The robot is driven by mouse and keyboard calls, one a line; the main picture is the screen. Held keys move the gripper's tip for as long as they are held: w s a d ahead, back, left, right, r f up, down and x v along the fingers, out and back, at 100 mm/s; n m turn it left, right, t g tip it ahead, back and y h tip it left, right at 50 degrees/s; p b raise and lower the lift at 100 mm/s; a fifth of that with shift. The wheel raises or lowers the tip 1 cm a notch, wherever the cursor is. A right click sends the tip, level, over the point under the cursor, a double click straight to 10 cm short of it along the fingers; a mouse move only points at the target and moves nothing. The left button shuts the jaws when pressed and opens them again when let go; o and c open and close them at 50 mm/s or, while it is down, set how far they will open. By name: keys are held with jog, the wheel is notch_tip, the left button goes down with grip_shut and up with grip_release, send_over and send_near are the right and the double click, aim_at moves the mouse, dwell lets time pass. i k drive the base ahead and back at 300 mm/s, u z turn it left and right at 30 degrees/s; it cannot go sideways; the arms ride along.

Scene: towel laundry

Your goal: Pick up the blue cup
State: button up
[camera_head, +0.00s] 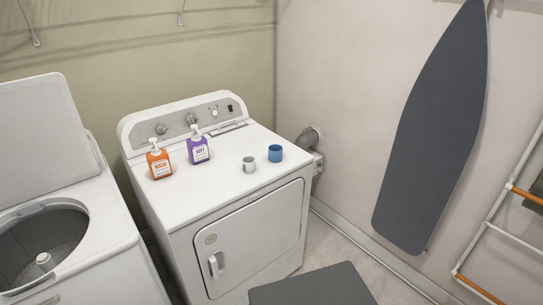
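The blue cup (275,153) stands upright on top of the white dryer (222,192), near its right edge. A grey-white cup (249,164) stands just to its left and a little closer to the front, with a small gap between them. My gripper is not in view.
An orange wash bottle (158,163) and a purple pump bottle (198,148) stand left of the cups on the dryer. An open top-load washer (108,235) is at the left. A grey ironing board (432,135) hangs on the right wall, near a drying rack (500,228). The dryer's front top is clear.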

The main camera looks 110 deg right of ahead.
aim_at(275, 154)
jog(key=z, duration=0.05)
jog(key=k, duration=1)
jog(key=z, duration=0.75)
